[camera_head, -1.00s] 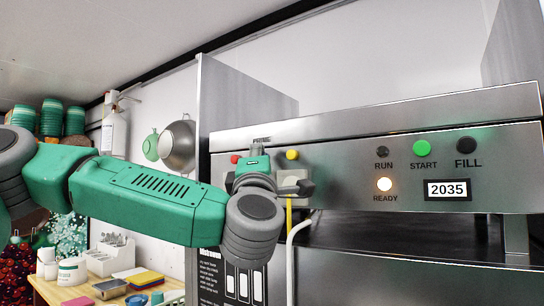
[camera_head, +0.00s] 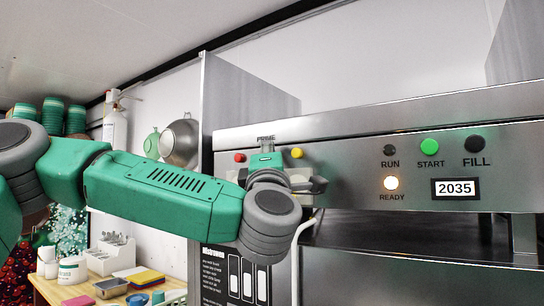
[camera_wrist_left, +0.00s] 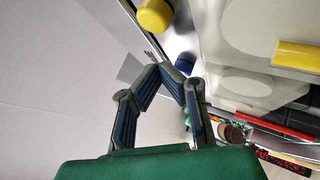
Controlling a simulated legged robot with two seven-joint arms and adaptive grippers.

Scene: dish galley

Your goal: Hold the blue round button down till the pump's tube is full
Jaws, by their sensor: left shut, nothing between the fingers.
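In the left wrist view the blue round button (camera_wrist_left: 185,62) stands out from the metal panel, just beyond my left fingertips (camera_wrist_left: 166,72). Contact with it cannot be told. My left gripper is shut and empty. In the head view my left gripper (camera_head: 266,160) is in front of the panel (camera_head: 345,180), under the PRIME label, and the blue button is hidden behind it. The white pump body (camera_wrist_left: 250,92) fills the right of the wrist view, with a yellow bar-like part (camera_wrist_left: 298,55). How full the tube is cannot be told. My right gripper is not in view.
A red button (camera_head: 240,157) and a yellow button (camera_head: 297,153) flank my left gripper. The yellow one also shows in the wrist view (camera_wrist_left: 154,14). A lit READY lamp (camera_head: 391,183) and a 2035 display (camera_head: 455,188) are further right. A white hose (camera_head: 298,238) hangs below.

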